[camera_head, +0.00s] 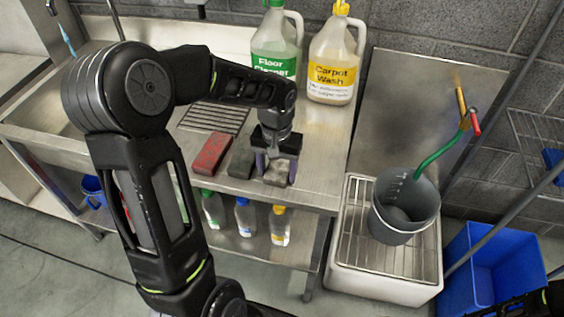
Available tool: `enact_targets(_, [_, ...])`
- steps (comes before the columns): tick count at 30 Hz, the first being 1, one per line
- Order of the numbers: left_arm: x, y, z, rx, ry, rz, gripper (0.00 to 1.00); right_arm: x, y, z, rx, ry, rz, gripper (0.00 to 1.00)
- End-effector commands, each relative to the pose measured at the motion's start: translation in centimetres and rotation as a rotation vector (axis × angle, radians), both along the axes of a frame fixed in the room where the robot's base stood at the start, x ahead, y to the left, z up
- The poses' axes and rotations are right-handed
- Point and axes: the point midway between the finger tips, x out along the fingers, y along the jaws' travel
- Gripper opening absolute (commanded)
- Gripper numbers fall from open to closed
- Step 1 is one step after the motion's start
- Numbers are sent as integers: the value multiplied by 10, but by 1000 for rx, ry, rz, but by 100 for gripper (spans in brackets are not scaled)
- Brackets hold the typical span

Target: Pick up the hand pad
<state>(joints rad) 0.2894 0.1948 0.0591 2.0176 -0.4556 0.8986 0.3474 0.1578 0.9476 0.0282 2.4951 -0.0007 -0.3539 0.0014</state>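Three pads lie in a row on the steel table: a red pad (212,154), a dark grey-green pad (241,163) and a grey-brown pad (276,175). My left gripper (277,168) points down over the grey-brown pad at the right end. Its two fingers stand apart, one on each side of this pad. The gripper body hides the pad's far part. I cannot tell whether the fingers press on it. A dark part of my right arm shows at the bottom right corner; its fingers are not seen.
A green-labelled floor cleaner jug (277,45) and a yellow-labelled carpet wash jug (334,62) stand behind. Small bottles (245,217) stand on the shelf below. A grey bucket (404,208) with a green hose sits on a grated basin (352,228) to the right.

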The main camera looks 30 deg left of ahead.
Motion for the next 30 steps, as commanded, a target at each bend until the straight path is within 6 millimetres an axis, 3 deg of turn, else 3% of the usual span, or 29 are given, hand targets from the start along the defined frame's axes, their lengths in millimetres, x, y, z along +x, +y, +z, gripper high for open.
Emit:
enact_targets(16, [0,0,0,0,0,0,16,0,0,0,0,0,0,36])
enact_targets(25, [1,0,2,1,-2,0,15,0,0,0,0,0,0,36])
enact_targets(30, [1,0,19,1,-5,-1,15,0,0,-2,0,0,0,36])
